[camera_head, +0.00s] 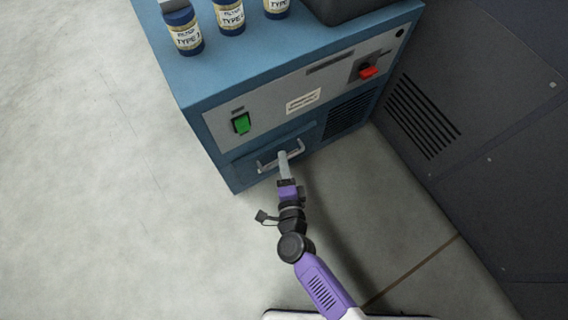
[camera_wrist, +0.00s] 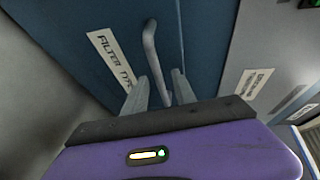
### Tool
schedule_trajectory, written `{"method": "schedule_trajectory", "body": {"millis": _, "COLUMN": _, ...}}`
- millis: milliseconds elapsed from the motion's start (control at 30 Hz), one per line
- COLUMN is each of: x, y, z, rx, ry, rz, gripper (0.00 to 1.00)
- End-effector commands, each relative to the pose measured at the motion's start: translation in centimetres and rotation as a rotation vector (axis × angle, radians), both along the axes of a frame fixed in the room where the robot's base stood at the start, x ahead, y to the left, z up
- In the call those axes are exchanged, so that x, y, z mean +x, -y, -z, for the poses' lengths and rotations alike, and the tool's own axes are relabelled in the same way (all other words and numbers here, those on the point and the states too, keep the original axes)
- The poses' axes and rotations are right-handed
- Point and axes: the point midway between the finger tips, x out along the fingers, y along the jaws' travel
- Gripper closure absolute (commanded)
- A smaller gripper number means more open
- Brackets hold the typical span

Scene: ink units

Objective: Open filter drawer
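The filter drawer (camera_head: 243,170) is a blue front low on the blue ink unit, and it looks shut. Its grey bar handle (camera_head: 298,148) sticks out from it. In the wrist view the handle (camera_wrist: 150,42) runs down between my two fingers. A white label (camera_wrist: 112,56) starting "FILTER TYP" is on the drawer front (camera_wrist: 82,72) left of the handle. My gripper (camera_head: 284,156) is at the handle; in the wrist view my gripper (camera_wrist: 160,76) is open, with a finger on each side of the bar and a gap visible. Contact cannot be told.
A green switch (camera_head: 241,123) and a red switch (camera_head: 368,71) are on the unit's grey panel. Several filter bottles (camera_head: 186,34) stand on top, beside a dark box (camera_head: 345,8). A dark vented cabinet (camera_head: 480,140) stands to the right. The floor (camera_head: 90,200) at left is clear.

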Motion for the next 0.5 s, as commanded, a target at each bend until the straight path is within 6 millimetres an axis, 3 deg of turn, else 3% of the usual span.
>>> {"method": "schedule_trajectory", "body": {"millis": 200, "x": 0.00, "y": 0.00, "z": -0.01, "rx": 0.000, "ry": 0.000, "rz": 0.000, "gripper": 0.69}}
{"method": "schedule_trajectory", "body": {"millis": 367, "x": -0.01, "y": 0.01, "z": -0.01, "rx": 0.000, "ry": 0.000, "rz": 0.000, "gripper": 1.00}}
{"method": "schedule_trajectory", "body": {"millis": 500, "x": -0.02, "y": 0.01, "z": 0.00, "rx": 0.000, "ry": 0.000, "rz": 0.000, "gripper": 1.00}}
